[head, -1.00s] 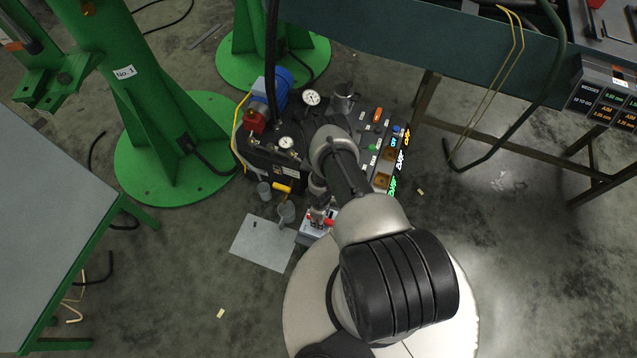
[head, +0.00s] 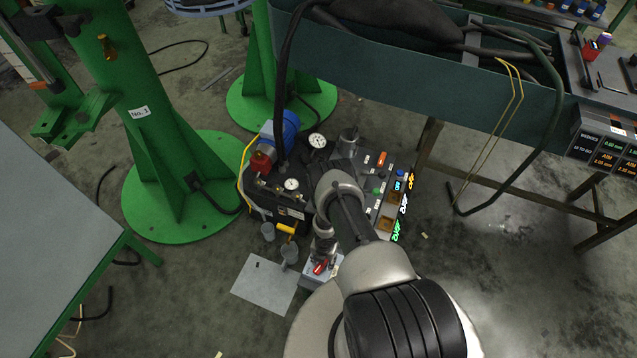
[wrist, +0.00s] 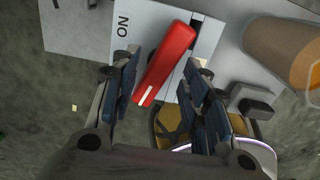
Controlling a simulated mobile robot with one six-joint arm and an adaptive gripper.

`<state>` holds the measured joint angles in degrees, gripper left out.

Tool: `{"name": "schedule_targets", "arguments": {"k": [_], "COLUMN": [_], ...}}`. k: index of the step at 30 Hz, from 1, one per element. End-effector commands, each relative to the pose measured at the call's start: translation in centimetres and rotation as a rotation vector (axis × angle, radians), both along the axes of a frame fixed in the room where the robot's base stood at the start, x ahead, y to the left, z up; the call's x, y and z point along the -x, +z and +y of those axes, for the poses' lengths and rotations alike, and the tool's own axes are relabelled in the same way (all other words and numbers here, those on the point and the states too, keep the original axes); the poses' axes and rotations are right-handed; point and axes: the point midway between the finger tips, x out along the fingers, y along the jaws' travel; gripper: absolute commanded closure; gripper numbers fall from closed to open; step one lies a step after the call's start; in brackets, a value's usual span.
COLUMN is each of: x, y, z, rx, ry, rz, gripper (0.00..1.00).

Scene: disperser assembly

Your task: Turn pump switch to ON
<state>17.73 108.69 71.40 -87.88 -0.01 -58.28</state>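The pump switch is a pale grey box (wrist: 150,22) marked ON, with a red lever (wrist: 168,62) set at a slant across it in the wrist view. My gripper (wrist: 165,100) is open, with one dark finger on each side of the red lever's near end. The left finger is close to the lever and a gap shows on the right; I cannot tell if either touches. In the head view the red lever (head: 320,268) and box (head: 312,278) show low beside my arm, which hides part of them.
The black pump unit (head: 262,195) with gauges, a blue motor and a lit button panel (head: 385,190) stands just behind. A yellow handle (head: 287,229) and grey cups are close by. A flat grey plate (head: 262,283) lies at left. Green stands and tables surround the floor.

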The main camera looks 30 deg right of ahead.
Motion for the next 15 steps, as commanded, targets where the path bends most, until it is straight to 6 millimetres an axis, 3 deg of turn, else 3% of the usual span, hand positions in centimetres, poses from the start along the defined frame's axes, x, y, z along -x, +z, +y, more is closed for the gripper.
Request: {"name": "schedule_targets", "arguments": {"k": [1,15], "x": [-0.1,-0.1], "y": [1.7,8.7], "z": [-0.1,0.0], "rx": [0.001,0.0], "ry": [-0.002,-0.007], "rz": [-0.002,-0.001], "gripper": [0.58,0.58]}}
